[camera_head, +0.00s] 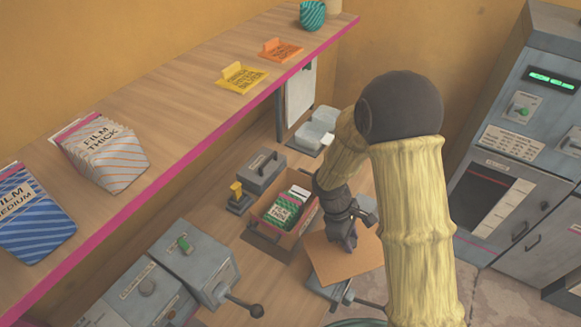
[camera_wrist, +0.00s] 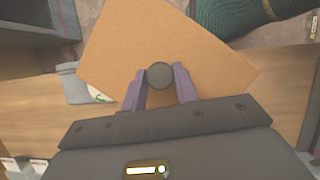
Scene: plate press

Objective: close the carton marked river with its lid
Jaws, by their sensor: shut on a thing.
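An open brown carton (camera_head: 268,243) stands on the lower counter in the head view, with green-striped packs (camera_head: 283,210) inside. I cannot read a river mark on it. The lid (camera_head: 326,262) is a flat brown board just right of the carton, apart from its opening. My gripper (camera_head: 345,241) is above the lid. In the wrist view my gripper (camera_wrist: 160,80) has its purple fingers shut on the dark round knob (camera_wrist: 160,73) of the lid (camera_wrist: 205,50). The lid hides much of what lies under it, so its height is unclear.
A grey box (camera_head: 262,171) and a small yellow-topped stamp (camera_head: 237,198) stand behind and left of the carton. Grey machines with a lever (camera_head: 256,310) stand front left. A shelf with a pink edge (camera_head: 190,157) overhangs the counter. Clear tubs (camera_head: 314,136) sit at the back.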

